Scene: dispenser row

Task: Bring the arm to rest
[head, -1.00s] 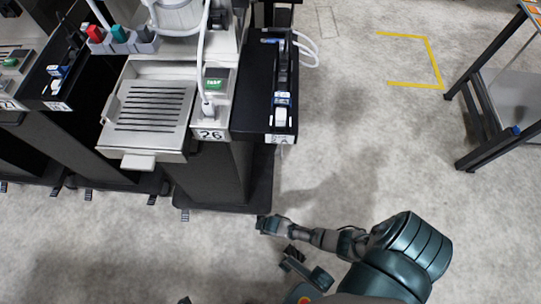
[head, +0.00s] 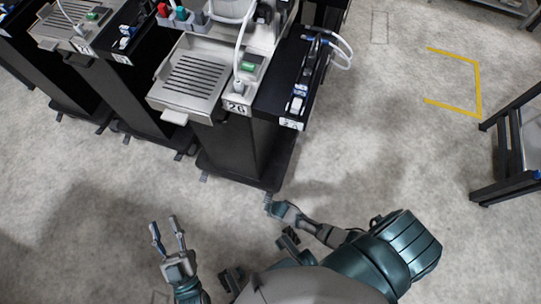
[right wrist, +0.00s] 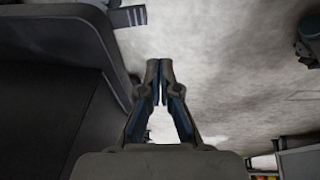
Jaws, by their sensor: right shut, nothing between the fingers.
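My right gripper (head: 270,204) is low over the floor, close to the front of the base of dispenser station 26 (head: 235,109). In the right wrist view its fingertips (right wrist: 159,68) meet and hold nothing. I cannot tell whether it touches the base. My right arm bends in from the lower right of the head view. My left gripper (head: 164,222) stands at the lower left of the head view, over bare floor. Its two fingers are spread apart with nothing between them.
Station 26 has a slotted drip tray (head: 195,81) and a black side tray (head: 296,85). More stations stand to the left. A dark-framed table (head: 510,150) is at the right. The floor between, with a yellow marking (head: 477,88), is clear.

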